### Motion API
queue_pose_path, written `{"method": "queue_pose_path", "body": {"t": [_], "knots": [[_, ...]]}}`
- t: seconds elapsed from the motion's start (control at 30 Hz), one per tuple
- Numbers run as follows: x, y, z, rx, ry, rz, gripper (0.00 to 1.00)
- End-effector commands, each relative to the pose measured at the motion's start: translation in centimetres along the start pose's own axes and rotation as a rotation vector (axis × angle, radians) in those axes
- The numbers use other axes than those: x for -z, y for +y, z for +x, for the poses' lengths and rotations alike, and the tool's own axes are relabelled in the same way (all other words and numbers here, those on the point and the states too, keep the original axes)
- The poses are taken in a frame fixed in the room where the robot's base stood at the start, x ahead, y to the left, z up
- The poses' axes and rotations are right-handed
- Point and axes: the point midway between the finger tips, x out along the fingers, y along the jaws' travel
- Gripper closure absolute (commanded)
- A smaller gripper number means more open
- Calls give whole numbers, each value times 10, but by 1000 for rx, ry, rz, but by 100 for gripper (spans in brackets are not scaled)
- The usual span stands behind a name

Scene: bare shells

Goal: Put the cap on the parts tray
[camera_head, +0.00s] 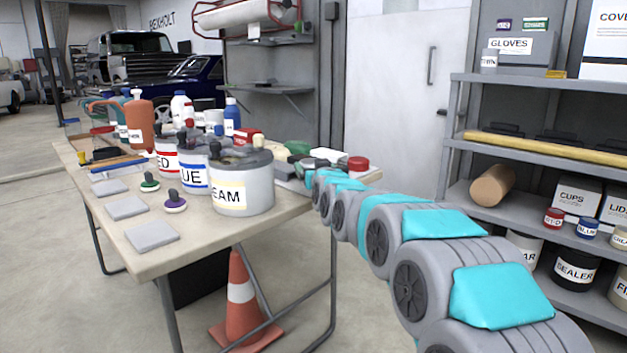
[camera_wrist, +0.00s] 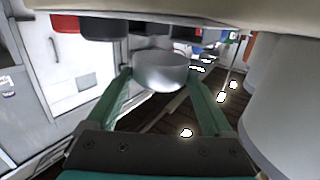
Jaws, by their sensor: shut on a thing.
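My gripper shows in the wrist view (camera_wrist: 160,78), its teal fingers on both sides of a grey, round, metallic-looking piece (camera_wrist: 160,72), which I take to be the cap. The wrist picture is upside down, with the pale work surface along its top. The held piece is close to that surface; I cannot tell if it touches. I cannot tell for certain which thing is the parts tray.
Large cans, including a grey one marked EAM (camera_head: 252,190), crowd the table (camera_head: 190,255) beside my arm. A red round piece (camera_head: 358,163) and a green one (camera_head: 299,147) lie at its right end. Grey pads lie at the front left. A shelf (camera_head: 545,84) stands right.

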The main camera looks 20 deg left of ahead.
Motion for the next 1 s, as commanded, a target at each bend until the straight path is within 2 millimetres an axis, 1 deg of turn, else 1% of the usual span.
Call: {"method": "queue_pose_path", "body": {"t": [0.03, 0.2, 0.3, 0.57, 0.7, 0.73, 0.83, 1.0], "knots": [[0, 0, 3, 0, 1, 0, 75], [-25, 0, 3, 0, -2, -1, 75], [-34, 0, 4, 0, -2, 0, 75], [-35, 0, 3, 0, 1, -1, 75], [-40, 0, 4, 0, 0, -1, 75], [-38, 0, 4, 0, 1, -1, 11], [-38, 0, 4, 0, 0, -1, 0], [-38, 0, 4, 0, 0, -1, 0]]}}
